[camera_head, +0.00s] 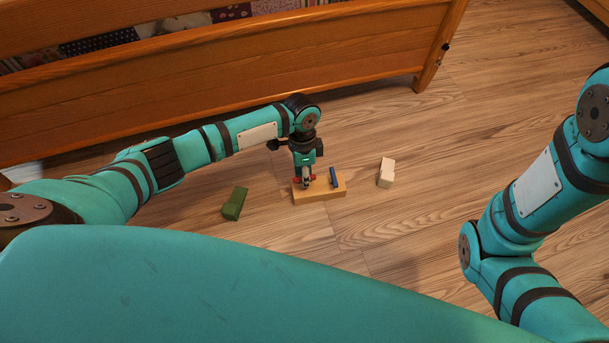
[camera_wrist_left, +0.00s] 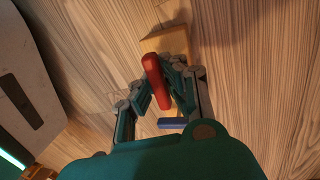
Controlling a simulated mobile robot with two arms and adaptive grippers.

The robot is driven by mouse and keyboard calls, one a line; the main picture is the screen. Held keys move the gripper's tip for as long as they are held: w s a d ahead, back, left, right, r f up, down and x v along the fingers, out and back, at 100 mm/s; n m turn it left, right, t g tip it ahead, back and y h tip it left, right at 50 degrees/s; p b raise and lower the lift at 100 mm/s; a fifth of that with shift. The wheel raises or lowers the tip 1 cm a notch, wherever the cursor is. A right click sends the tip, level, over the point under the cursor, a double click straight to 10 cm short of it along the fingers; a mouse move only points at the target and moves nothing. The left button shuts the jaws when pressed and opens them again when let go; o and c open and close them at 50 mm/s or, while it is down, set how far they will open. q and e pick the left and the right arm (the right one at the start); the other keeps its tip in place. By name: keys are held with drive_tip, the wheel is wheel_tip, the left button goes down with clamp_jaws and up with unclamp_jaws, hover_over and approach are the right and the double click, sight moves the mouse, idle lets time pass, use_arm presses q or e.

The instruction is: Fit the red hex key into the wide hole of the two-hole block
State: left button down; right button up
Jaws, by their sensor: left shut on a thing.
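The two-hole block (camera_head: 322,194) is a tan wooden block lying on the floor, in the middle of the head view. It also shows at the top of the left wrist view (camera_wrist_left: 172,42). My left gripper (camera_head: 306,182) points down at the left part of the block. It is shut on the red hex key (camera_wrist_left: 157,80), which shows as a red bar between the fingers in the left wrist view. The key's lower end is hidden, so I cannot tell whether it is in the hole. A blue key (camera_head: 334,177) stands upright at the right part of the block.
A green block (camera_head: 234,203) lies on the floor left of the two-hole block, and a white block (camera_head: 386,172) lies to its right. A wooden bed frame (camera_head: 230,85) runs behind. The floor to the right is clear.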

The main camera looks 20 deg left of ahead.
use_arm(q)
drive_tip(key=shift+b+x, duration=0.3)
drive_tip(key=shift+x, duration=0.6)
drive_tip(key=c, duration=1.4)
unclamp_jaws()
drive_tip(key=shift+w+a, duration=0.1)
drive_tip(key=shift+w, duration=0.15)
drive_tip(key=v, duration=1.2)
